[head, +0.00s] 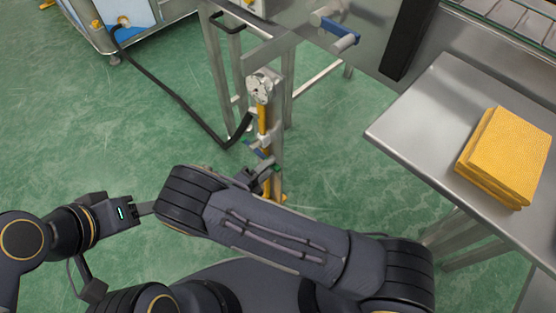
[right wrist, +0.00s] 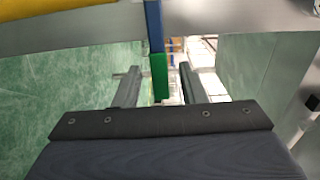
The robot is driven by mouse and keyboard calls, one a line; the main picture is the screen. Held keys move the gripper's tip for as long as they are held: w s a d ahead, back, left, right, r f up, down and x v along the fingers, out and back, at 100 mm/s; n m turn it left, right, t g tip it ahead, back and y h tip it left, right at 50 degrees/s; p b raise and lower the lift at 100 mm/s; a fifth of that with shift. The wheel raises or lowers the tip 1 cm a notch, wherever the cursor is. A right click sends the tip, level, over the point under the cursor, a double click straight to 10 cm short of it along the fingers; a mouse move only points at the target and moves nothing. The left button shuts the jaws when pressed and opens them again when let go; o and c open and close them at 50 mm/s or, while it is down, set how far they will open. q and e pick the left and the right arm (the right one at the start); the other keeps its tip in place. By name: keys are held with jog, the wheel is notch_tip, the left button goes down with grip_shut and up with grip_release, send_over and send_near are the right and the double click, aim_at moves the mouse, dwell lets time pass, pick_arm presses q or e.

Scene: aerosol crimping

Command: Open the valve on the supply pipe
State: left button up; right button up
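The yellow supply pipe (head: 262,118) runs down a grey metal post, below a round gauge (head: 260,88). A small blue part (head: 255,151) and a green part show low on the pipe. In the right wrist view, a blue lever with a green end (right wrist: 159,76) lies between the fingers of my right gripper (right wrist: 158,88), which are apart. I see no clear contact. In the head view my right gripper (head: 266,180) is beside the lower pipe, partly hidden by my forearm.
A steel table (head: 420,125) with a stack of yellow cloths (head: 505,155) stands at the right. A black hose (head: 170,92) runs from a machine (head: 130,22) at the upper left towards the post. Green floor is open at the left.

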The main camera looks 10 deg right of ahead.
jog(key=x, duration=0.3)
jog(key=shift+w+d, duration=0.1)
jog(key=shift+d, duration=0.15)
grip_shut()
